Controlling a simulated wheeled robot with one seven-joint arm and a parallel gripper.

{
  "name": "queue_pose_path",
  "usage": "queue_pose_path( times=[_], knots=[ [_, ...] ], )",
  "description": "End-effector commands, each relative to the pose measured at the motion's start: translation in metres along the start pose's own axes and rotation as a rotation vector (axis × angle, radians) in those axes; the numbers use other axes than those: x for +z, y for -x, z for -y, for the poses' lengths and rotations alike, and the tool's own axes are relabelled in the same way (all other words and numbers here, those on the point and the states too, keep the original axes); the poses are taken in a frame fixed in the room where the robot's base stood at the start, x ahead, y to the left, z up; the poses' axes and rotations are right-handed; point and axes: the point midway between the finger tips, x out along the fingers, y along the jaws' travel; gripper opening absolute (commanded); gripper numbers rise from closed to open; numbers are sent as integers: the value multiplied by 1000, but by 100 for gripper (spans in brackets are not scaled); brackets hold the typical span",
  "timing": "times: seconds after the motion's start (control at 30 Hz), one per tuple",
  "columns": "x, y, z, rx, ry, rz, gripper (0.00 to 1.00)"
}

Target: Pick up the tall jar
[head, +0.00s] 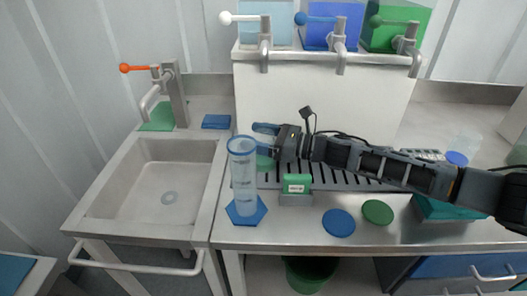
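The tall jar (244,185) is a clear cylinder with a blue rim. It stands upright on a blue hexagonal mat (262,211) near the counter's front left edge. My gripper (262,139) reaches in from the right, level with the jar's upper part, its fingers pointing left. A blue finger shows just right of the jar's rim, with a gap below it. The fingers look spread, and I see no clear grip on the jar. Whether a fingertip touches the jar cannot be told.
A green labelled block (297,184) sits right of the jar, before a slotted drain (340,178). Blue (338,223) and green (377,212) discs lie at the front. A sink (168,190) is left. Taps and coloured tanks stand on the shelf (325,56) behind.

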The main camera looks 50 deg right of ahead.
Motion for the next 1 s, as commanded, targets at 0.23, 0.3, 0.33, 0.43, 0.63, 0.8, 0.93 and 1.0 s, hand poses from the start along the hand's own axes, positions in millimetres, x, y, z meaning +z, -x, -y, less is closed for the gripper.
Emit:
queue_pose_path(
  times=[0.23,0.3,0.33,0.43,0.63,0.8,0.93,1.0],
  knots=[
    [0,0,0,0,-1,-1,41],
    [-1,0,0,0,-1,-1,35],
    [-1,0,0,0,-1,-1,32],
    [-1,0,0,0,0,-1,22],
    [0,0,0,-1,1,-2,21],
    [19,1,0,1,4,-1,21],
    [45,0,0,2,5,0,21],
    [59,0,0,2,6,0,21]
  ],
)
